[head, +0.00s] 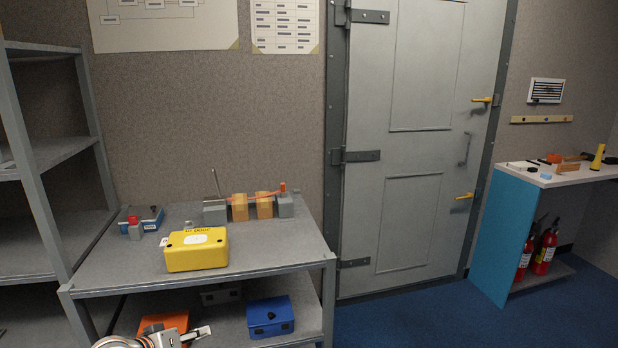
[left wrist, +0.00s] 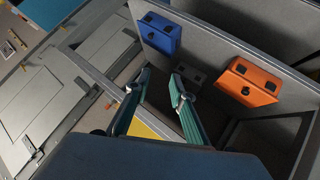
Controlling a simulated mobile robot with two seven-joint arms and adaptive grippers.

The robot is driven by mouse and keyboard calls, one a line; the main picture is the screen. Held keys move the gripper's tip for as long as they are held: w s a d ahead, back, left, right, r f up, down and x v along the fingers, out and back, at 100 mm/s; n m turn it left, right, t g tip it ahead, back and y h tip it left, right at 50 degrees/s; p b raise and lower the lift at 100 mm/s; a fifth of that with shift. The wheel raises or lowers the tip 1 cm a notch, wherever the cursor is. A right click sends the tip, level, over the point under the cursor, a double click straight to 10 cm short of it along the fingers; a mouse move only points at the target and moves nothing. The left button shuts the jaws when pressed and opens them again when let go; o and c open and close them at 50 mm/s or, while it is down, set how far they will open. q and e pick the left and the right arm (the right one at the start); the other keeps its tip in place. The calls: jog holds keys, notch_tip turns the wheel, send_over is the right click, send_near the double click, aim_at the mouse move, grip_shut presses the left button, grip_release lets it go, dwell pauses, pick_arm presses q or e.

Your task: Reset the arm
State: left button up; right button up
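My left gripper (head: 182,338) shows at the bottom edge of the head view, in front of the grey shelf table; most of its arm is out of frame. In the left wrist view its two green-padded fingers (left wrist: 160,78) are apart with nothing between them. They point toward the table's lower shelf, where the orange box (left wrist: 248,80) and the blue box (left wrist: 160,33) lie. In the head view my gripper partly covers the orange box (head: 165,323), and the blue box (head: 270,317) is to its right. My right gripper is in neither view.
A yellow box (head: 197,249) stands on the grey table top (head: 270,256). Behind it are orange-yellow blocks (head: 240,207) and a small blue device (head: 152,217). Grey shelving (head: 62,160) stands left, a closed grey door (head: 415,150) right. Blue floor (head: 400,325) is clear.

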pick_arm(q)
jog(key=s+d+f+m, duration=0.25)
jog(key=s+f, duration=0.25)
jog(key=s, duration=0.3)
jog(key=s+d+f+m, duration=0.1)
jog(key=s+d+f, duration=0.3)
jog(key=s+f, duration=0.3)
jog(key=s+d+m+y, duration=0.1)
jog(key=s+d+m, duration=0.2)
jog(key=s, duration=1.4)
jog(key=shift+s+d+y, duration=0.25)
jog(key=shift+d+y, duration=0.05)
